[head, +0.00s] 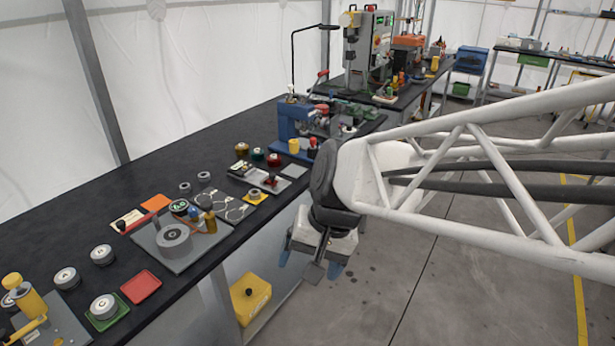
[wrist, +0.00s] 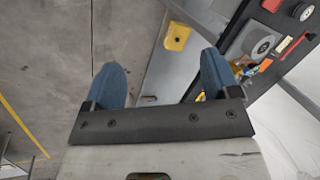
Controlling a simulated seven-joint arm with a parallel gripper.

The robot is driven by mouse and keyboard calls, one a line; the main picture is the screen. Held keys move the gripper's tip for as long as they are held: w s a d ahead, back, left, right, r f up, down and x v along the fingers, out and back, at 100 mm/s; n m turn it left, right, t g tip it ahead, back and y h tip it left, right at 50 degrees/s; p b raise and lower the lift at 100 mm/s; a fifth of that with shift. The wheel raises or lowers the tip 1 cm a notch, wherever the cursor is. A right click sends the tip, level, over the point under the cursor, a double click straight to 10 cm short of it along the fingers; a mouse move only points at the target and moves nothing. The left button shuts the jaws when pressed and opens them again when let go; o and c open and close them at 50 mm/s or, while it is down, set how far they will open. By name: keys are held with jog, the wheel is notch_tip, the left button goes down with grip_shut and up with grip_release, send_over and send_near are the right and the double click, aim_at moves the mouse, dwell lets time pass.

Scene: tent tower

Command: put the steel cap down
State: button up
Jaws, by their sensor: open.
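My gripper (head: 311,266) hangs beyond the front edge of the black bench, over the floor. In the wrist view, its two blue fingers (wrist: 162,75) are wide apart with nothing between them. Several round steel-coloured pieces are on the bench, and I cannot tell which is the steel cap. One round piece (head: 104,305) sits on a green square tray (head: 97,322). Another (head: 66,278) and a third (head: 102,255) stand on the bench behind it. An empty red tray (head: 140,287) lies right of the green one; it also shows in the wrist view (wrist: 272,5).
A grey plate with a large steel ring (head: 174,239) stands mid-bench, and a yellow-handled tool (head: 30,300) is at the left. A blue vise-like machine (head: 294,122) is farther back. A yellow bin (head: 250,297) sits below the bench. Open floor surrounds my gripper.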

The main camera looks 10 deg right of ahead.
jog(key=s+d+r+n+t+h, duration=0.2)
jog(key=s+d, duration=0.3)
jog(key=d, duration=0.4)
jog(key=shift+s+d+r+n+h, duration=0.25)
jog(key=shift+s+r+n+h, duration=0.15)
jog(key=shift+h, duration=0.5)
